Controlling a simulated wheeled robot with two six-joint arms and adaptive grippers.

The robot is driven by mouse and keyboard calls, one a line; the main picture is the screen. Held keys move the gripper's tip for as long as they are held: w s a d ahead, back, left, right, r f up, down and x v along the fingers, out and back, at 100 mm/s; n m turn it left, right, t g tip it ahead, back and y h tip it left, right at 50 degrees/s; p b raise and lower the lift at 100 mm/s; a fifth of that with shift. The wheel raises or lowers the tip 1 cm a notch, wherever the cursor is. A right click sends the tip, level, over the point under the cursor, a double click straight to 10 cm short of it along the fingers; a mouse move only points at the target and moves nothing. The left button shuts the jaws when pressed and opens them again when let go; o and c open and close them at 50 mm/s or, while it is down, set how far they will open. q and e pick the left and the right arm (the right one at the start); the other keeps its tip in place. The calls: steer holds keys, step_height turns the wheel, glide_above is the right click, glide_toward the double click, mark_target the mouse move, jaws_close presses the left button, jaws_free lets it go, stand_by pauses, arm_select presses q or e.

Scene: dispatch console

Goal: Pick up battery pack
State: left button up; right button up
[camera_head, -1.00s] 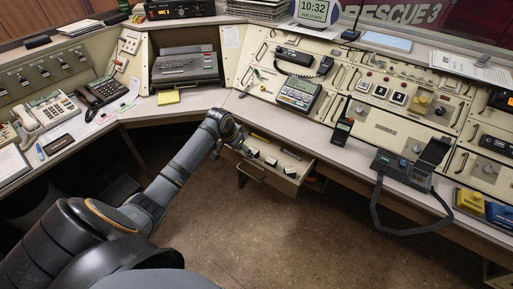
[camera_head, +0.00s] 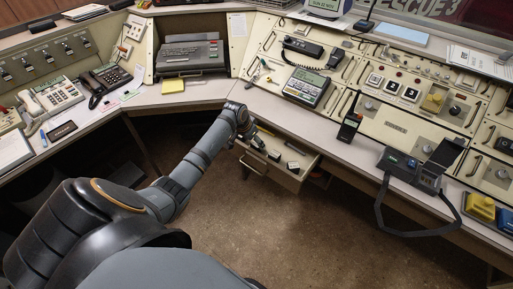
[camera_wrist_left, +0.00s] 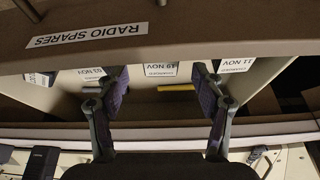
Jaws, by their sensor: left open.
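An open drawer (camera_head: 262,171) hangs under the console; in the left wrist view its front (camera_wrist_left: 200,25) reads "RADIO SPARES". Several battery packs with white date labels lie inside: one marked 11 NOV (camera_wrist_left: 237,66), one marked 19 NOV (camera_wrist_left: 160,70), and one by the left finger (camera_wrist_left: 90,73). A pack also shows in the head view (camera_head: 293,166). My left gripper (camera_head: 260,145) is over the drawer's left part, its fingers (camera_wrist_left: 160,80) apart with nothing between them. The gripper hides part of the drawer in the head view. My right gripper is not in view.
A handheld radio (camera_head: 349,128) stands on the desk edge right of the drawer. A charger-like unit (camera_head: 410,170) with a dark strap sits further right. A yellow strip (camera_wrist_left: 180,88) lies in the drawer. The floor (camera_head: 290,230) before the drawer is clear.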

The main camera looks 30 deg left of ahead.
mark_target(255, 144)
arm_select(q)
steer(key=x, duration=0.3)
steer(key=shift+w+f, duration=0.1)
steer(key=shift+f, duration=0.05)
steer(key=shift+c, duration=1.2)
steer(key=c, duration=1.1)
